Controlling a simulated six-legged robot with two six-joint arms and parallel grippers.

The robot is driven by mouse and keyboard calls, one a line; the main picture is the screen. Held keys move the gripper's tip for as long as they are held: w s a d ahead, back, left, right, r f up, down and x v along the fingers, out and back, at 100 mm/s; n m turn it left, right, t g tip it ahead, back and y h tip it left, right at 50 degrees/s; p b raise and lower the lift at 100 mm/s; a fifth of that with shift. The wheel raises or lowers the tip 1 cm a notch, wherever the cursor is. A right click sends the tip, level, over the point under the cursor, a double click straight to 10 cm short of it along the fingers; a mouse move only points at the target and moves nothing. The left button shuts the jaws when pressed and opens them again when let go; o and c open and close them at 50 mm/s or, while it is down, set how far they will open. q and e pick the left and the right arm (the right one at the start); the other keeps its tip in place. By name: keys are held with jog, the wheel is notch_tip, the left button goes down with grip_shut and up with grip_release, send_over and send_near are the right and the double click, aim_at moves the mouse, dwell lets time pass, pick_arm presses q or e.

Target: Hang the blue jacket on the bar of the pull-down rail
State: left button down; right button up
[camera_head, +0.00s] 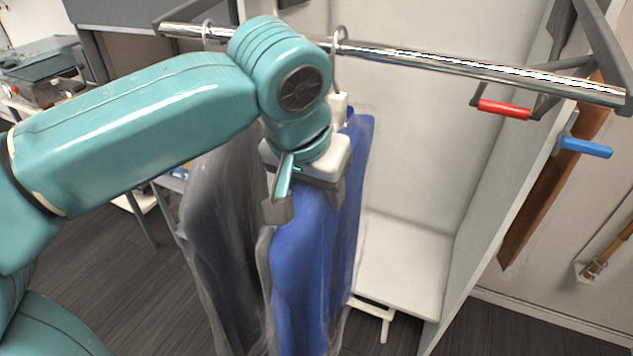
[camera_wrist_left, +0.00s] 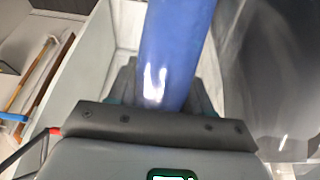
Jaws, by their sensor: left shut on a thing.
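The blue jacket (camera_head: 305,265) hangs upright below the chrome bar (camera_head: 430,63) in the head view. My left gripper (camera_head: 300,190) is shut near its top, and the left wrist view shows the blue cloth (camera_wrist_left: 175,45) in front of the gripper (camera_wrist_left: 165,95). A metal hanger hook (camera_head: 340,38) above the jacket curves over the bar's top edge; whether it bears on the bar cannot be told. My left wrist hides part of the hanger and the bar. The right gripper is out of view.
A dark grey garment (camera_head: 220,230) hangs close left of the jacket, below another hook (camera_head: 207,32) on the bar. Dark rail arms (camera_head: 600,50) hold the bar's ends. A red handle (camera_head: 503,109) and a blue handle (camera_head: 585,148) stick out at right. The bar's right half is bare.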

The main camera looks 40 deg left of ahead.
pick_arm(q)
jog(key=shift+s+d, duration=0.1)
jog(key=shift+s, duration=0.05)
jog(key=shift+c, duration=2.1)
grip_release()
jog(key=shift+w, duration=0.25)
jog(key=shift+s, duration=0.15)
